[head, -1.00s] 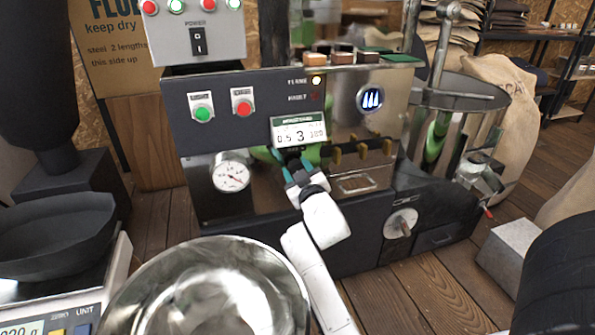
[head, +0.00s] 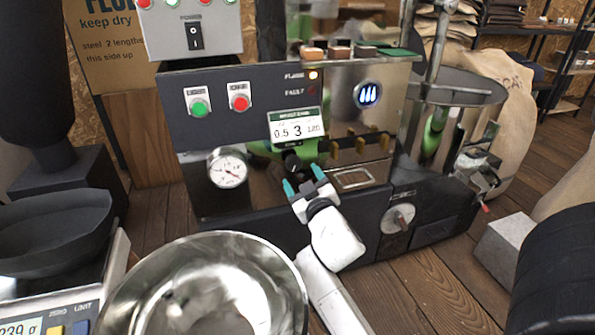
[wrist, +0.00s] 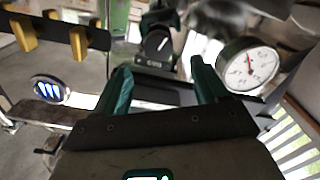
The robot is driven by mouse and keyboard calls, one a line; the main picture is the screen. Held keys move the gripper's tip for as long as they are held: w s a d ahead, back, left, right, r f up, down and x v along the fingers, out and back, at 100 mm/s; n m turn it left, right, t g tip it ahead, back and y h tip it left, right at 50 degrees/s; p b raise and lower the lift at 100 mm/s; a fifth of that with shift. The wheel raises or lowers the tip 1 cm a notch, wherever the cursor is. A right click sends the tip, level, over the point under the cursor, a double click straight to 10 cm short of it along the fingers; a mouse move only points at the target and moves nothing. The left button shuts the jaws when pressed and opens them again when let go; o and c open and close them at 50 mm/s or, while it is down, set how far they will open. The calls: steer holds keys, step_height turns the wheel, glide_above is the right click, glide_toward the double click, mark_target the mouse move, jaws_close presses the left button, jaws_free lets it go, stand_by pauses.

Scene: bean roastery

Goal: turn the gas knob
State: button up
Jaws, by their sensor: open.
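The gas knob is a small dark knob (head: 291,160) just below the white-and-green dial plate (head: 296,128) on the roaster's front. In the wrist view the knob (wrist: 157,45) shows beyond the fingers, roughly centred between them. My gripper (head: 303,180) has teal fingertips spread apart, just below and to the right of the knob in the head view. In the wrist view the open fingers (wrist: 160,78) hold nothing, and a gap to the knob shows. The knob's exact angle is too small to read.
A pressure gauge (head: 228,168) sits left of the knob; yellow levers (head: 360,146) sit right. A steel bowl (head: 150,275) and a scale (head: 60,310) stand at the front left. A grey block (head: 505,250) lies on the floor at right.

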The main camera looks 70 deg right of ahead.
steer(key=shift+v, duration=2.15)
